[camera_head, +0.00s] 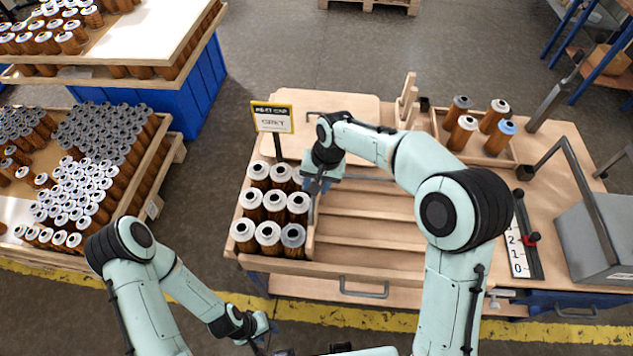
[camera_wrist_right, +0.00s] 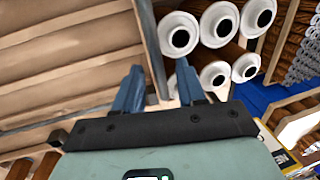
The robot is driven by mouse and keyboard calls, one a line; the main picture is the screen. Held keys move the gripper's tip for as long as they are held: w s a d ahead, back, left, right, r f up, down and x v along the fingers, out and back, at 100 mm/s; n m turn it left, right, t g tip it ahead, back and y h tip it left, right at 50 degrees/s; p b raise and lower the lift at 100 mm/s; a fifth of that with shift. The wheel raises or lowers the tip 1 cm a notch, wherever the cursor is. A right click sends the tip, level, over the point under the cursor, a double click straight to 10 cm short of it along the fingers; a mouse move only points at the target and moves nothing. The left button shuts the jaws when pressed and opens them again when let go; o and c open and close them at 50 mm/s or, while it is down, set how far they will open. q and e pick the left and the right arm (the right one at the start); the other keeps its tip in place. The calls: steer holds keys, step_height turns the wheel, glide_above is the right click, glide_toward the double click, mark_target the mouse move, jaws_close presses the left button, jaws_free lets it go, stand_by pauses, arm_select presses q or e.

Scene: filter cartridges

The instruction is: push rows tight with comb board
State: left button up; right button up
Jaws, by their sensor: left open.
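Brown cartridges with pale caps (camera_head: 267,205) stand in several close rows in the left part of the wooden tray (camera_head: 365,262). A thin upright wooden board (camera_head: 311,232), apparently the comb board, stands along their right side. My right gripper (camera_head: 318,188) is down at the board's far end, partly hidden by its own wrist. In the right wrist view its two blue fingers (camera_wrist_right: 160,85) are apart, with a wooden edge (camera_wrist_right: 150,45) between or behind them; whether they grip it is unclear. My left gripper (camera_head: 262,328) is open and empty, low in front of the table.
The tray's slatted right part is empty. A sign (camera_head: 273,118) stands behind the rows. A small wooden box (camera_head: 476,140) with several cartridges is at the back right. A grey box (camera_head: 600,235) and a number strip (camera_head: 519,247) are at right. Crates of cartridges (camera_head: 160,165) stand left.

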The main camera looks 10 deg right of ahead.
arm_select(q)
steer(key=shift+w+r+p, duration=0.6)
steer(key=shift+w+r, duration=0.2)
steer(key=shift+r, duration=0.05)
arm_select(e)
step_height(320, 180, up, 13)
steer(key=d, duration=0.2)
steer(key=shift+s+d, duration=0.25)
steer(key=shift+s, duration=0.05)
arm_select(q)
steer(key=shift+s, duration=0.1)
